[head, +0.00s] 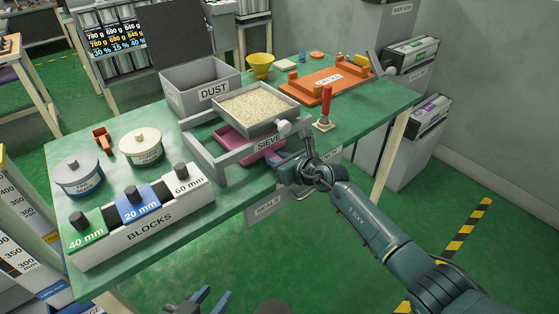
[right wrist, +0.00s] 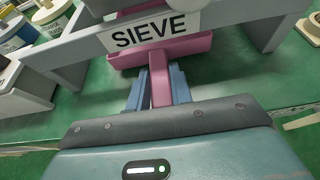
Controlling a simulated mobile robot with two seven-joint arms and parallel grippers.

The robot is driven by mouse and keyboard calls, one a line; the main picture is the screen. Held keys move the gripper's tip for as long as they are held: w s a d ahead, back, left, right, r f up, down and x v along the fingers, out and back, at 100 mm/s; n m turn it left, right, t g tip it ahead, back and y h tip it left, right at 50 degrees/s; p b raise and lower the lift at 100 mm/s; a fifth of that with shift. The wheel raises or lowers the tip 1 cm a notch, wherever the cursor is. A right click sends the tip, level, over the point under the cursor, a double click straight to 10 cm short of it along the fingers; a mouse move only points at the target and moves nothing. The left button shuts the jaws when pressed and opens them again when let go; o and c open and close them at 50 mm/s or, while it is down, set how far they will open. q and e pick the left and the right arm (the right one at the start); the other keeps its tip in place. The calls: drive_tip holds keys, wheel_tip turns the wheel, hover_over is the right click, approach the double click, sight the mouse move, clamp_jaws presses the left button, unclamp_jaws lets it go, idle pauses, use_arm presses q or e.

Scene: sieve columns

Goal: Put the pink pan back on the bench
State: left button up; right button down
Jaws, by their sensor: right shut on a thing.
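The pink pan (head: 236,144) is under the sieve tray (head: 258,108), within the grey stand labelled SIEVE (head: 232,162). The stand partly hides it, and I cannot tell whether it touches the bench. In the right wrist view the pan (right wrist: 165,48) shows below the SIEVE label, with its pink handle (right wrist: 160,90) pointing toward me. My right gripper (head: 288,164) is at the bench's front edge, its blue fingers (right wrist: 160,95) shut on that handle. My left gripper (head: 208,299) is low at the bottom edge, fingers apart and empty. The green bench (head: 120,115) carries the stand.
The sieve tray holds pale grains. A BLOCKS rack (head: 150,232) and two lidded tubs (head: 141,146) stand to the left. A DUST bin (head: 200,88) is behind. A red-handled tool (head: 325,106) and an orange tray (head: 327,85) are right. Bare bench lies near the right edge.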

drive_tip(key=shift+f+b, duration=0.35)
drive_tip(key=shift+f, duration=0.05)
drive_tip(key=c, duration=1.2)
unclamp_jaws()
drive_tip(key=shift+o, duration=0.2)
